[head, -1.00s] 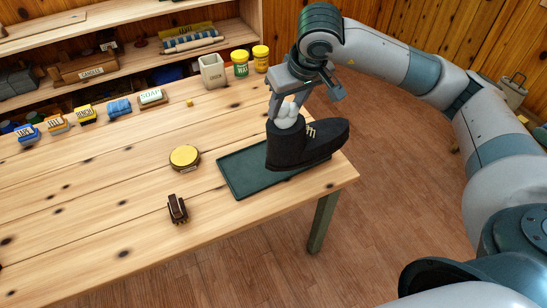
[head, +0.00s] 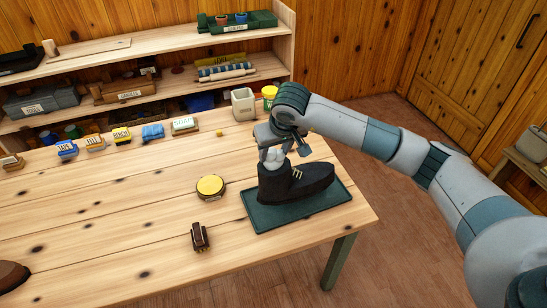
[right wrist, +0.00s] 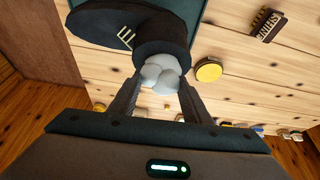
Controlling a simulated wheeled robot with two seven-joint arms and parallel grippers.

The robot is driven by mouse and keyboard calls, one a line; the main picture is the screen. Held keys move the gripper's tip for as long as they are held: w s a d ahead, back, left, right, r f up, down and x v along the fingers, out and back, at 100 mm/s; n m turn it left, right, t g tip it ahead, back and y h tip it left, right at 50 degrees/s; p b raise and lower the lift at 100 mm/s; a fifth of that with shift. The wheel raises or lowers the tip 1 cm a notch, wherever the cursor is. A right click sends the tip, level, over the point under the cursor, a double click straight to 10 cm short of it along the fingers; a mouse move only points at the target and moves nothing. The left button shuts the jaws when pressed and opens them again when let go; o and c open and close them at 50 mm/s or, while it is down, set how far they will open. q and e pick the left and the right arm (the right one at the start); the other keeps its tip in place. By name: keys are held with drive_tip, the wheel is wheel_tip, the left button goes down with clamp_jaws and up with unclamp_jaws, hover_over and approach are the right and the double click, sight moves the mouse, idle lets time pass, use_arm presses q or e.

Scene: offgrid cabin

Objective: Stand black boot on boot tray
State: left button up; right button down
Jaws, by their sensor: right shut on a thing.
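The black boot (head: 312,182) with pale laces is upright, sole down, over the middle of the dark green boot tray (head: 268,221), toe to the right. Its sole looks level and at or very near the tray; I cannot tell if it bears on it. My right gripper (head: 277,152) is above the boot's opening, shut on the white stuffed top of the boot. The right wrist view shows the fingers (right wrist: 158,88) on both sides of the white stuffing (right wrist: 160,74), with the boot (right wrist: 163,33) beyond. My left gripper is not in view.
The tray lies at the table's right front corner. A yellow-lidded tin (head: 210,187) and a brown brush (head: 199,237) lie left of it. A brown rounded thing (head: 12,275) shows at the left edge. A beige holder (head: 243,104) and several small boxes stand along the back.

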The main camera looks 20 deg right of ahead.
sight(274, 162)
drive_tip(key=shift+f, duration=0.1)
idle(0.3)
drive_tip(key=shift+f+p, duration=1)
drive_tip(key=shift+f, duration=0.9)
drive_tip(key=shift+a, duration=0.1)
drive_tip(key=shift+f, duration=0.15)
drive_tip(key=c, duration=1)
unclamp_jaws()
